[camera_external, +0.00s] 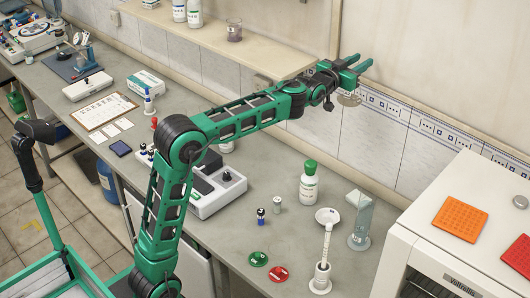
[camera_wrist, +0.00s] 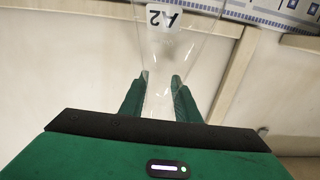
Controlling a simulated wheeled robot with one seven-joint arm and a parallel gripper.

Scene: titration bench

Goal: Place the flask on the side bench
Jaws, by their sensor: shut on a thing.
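A clear glass flask with a white "A2" label is in my gripper (camera_wrist: 158,98). In the wrist view the flask (camera_wrist: 190,45) has its neck between the two green fingers, and the label appears upside down. In the external view my gripper (camera_external: 358,65) is raised high in front of the back wall. The flask's lower part (camera_external: 349,99) hangs just below the fingers, well above the grey bench (camera_external: 265,233). Its neck is mostly hidden there. I cannot tell which surface is the side bench.
A wall shelf (camera_external: 215,40) is at upper left. A white cabinet (camera_external: 440,215) with orange and red mats is at right.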

